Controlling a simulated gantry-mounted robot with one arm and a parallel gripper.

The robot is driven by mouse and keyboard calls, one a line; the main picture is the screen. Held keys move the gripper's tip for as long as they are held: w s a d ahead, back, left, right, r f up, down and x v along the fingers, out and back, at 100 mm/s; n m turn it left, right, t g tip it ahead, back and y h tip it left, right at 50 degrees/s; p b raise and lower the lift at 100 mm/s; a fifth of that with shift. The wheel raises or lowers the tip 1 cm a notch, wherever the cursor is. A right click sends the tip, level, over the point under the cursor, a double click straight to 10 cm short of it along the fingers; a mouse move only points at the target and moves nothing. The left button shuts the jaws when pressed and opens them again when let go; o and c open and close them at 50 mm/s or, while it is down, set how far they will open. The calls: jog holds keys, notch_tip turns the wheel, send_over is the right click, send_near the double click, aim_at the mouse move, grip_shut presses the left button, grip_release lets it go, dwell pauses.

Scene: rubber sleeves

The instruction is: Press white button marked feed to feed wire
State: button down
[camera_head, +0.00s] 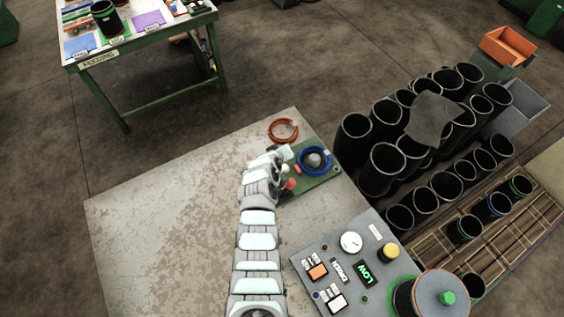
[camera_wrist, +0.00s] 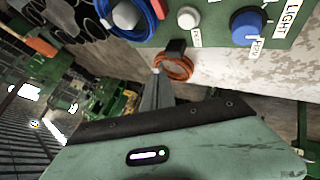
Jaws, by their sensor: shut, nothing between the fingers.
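In the wrist view, a small whitish button (camera_wrist: 187,18) sits on a green panel (camera_wrist: 220,12), with a small white tag beside it too blurred to read surely. A blue button (camera_wrist: 248,25) with its own tag is to its right, and a larger pale dome (camera_wrist: 126,14) in a blue ring is to its left. My gripper (camera_wrist: 157,73) is shut and empty below the panel, apart from the whitish button. In the head view my gripper (camera_head: 281,170) is at the panel's left side and hides part of it.
An orange ring (camera_head: 283,130) lies near the panel on the worn table (camera_head: 150,215). A grey console (camera_head: 375,285) with buttons, a dial and a LOW display is at lower right. Several black sleeves (camera_head: 385,165) stand beyond. The table's left side is clear.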

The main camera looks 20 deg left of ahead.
aim_at(284, 169)
jog(key=shift+s+d+f, duration=0.1)
jog(key=shift+s, duration=0.05)
jog(key=shift+f, duration=0.15)
notch_tip(284, 169, down, 9)
jog(key=b, duration=0.8)
jog(key=shift+r, duration=0.2)
dwell(1.5)
jog(key=shift+f+b, duration=0.4)
jog(key=shift+f+b, duration=0.35)
dwell(0.5)
jog(key=shift+r, duration=0.1)
jog(key=shift+r+p, duration=0.65)
jog(key=shift+r, duration=0.05)
